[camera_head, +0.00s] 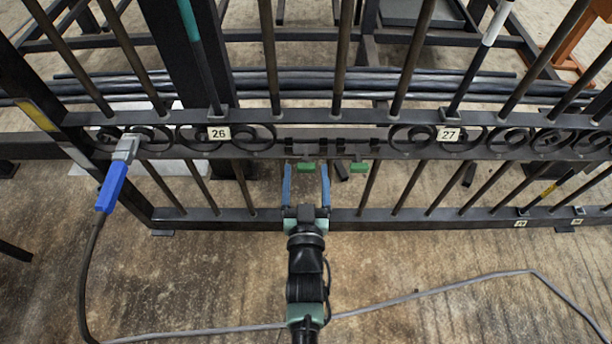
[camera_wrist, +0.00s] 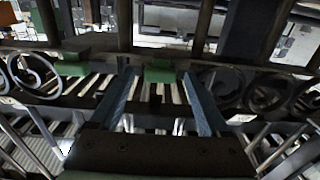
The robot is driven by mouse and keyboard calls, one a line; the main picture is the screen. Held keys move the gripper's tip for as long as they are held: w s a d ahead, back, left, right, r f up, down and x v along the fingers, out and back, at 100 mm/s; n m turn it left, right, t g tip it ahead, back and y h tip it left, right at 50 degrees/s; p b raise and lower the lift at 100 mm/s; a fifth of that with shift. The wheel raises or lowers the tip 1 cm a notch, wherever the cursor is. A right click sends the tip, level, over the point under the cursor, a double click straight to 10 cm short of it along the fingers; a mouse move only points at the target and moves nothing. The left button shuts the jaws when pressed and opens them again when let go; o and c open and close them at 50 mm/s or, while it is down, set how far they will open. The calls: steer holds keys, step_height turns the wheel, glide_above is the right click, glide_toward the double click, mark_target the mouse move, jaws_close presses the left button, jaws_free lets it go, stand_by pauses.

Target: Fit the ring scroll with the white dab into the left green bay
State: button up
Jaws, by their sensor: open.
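Two green bay pieces hang from the gate's middle rail in the head view, the left green bay (camera_head: 306,167) and the right one (camera_head: 358,166). My gripper (camera_head: 306,170) is open and empty, with its blue fingers either side of the left bay in the picture. In the wrist view the open gripper (camera_wrist: 160,76) frames one green piece (camera_wrist: 160,72); another green piece (camera_wrist: 70,68) lies to the left. Contact cannot be told. Dark ring scrolls (camera_head: 262,137) and curled scrolls (camera_head: 400,138) line the rail. I cannot make out a white dab on any scroll.
White tags 26 (camera_head: 219,133) and 27 (camera_head: 449,135) mark the rail. A blue-handled tool (camera_head: 111,188) with a dark cable hangs at the left. A grey cable (camera_head: 440,292) crosses the floor. Upright bars stand close around the bays; the front floor is mostly clear.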

jaws_close()
stand_by(0.3)
stand_by(1.1)
